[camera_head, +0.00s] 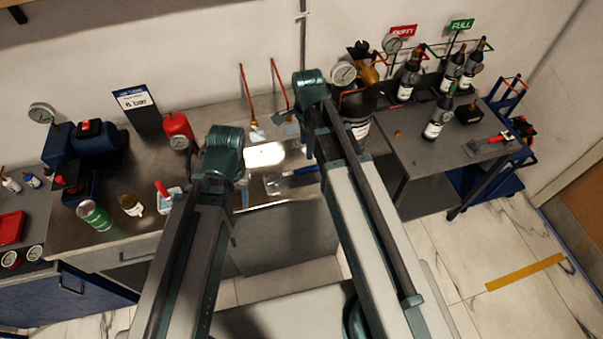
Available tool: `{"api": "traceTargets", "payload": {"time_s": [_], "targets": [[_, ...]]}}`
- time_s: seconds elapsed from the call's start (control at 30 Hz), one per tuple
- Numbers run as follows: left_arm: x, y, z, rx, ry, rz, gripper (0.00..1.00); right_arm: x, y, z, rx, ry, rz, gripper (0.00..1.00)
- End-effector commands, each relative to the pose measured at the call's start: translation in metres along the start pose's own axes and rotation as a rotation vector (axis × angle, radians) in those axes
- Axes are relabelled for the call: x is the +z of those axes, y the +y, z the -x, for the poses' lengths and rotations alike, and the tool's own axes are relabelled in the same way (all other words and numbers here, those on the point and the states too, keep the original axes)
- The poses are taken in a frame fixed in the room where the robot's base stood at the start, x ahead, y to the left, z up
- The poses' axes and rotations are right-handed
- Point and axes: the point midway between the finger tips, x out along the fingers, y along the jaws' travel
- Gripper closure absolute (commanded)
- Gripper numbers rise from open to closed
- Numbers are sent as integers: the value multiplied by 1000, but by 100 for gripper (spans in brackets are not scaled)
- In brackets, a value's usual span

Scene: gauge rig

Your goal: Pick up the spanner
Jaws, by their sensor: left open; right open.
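I cannot clearly make out a spanner. A slim blue item (305,171) lies at the edge of a flat tray (278,187) on the steel bench, partly hidden by my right arm; it is too small to name surely. A flat grey piece with a red-handled item (503,136) lies on the right-hand table. My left arm reaches up over the bench front, its teal joint in front of the red cylinder's right side. My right arm reaches further back, beside the dark bottle. The fingers of both grippers are not visible.
The steel bench (140,190) holds a red cylinder (177,126), a green can (93,215), a blue machine (85,143) and a sign (135,100). Several dark bottles stand on the right table (425,165). A blue trolley (480,185) stands beside it. The right floor is mostly clear.

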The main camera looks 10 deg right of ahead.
Motion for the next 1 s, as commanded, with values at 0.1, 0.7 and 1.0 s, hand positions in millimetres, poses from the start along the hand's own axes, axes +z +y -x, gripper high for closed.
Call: {"api": "traceTargets", "payload": {"time_s": [0.1,0.7,1.0], "targets": [[-1,2,-24,0,0,-2,50,0,0,-24,0,0,1,40],[-4,7,-69,0,0,1,50,0,-1,-70,0,0,1,40],[-6,9,-96,0,0,1,50,-2,-6,-96,0,0,1,40]]}}
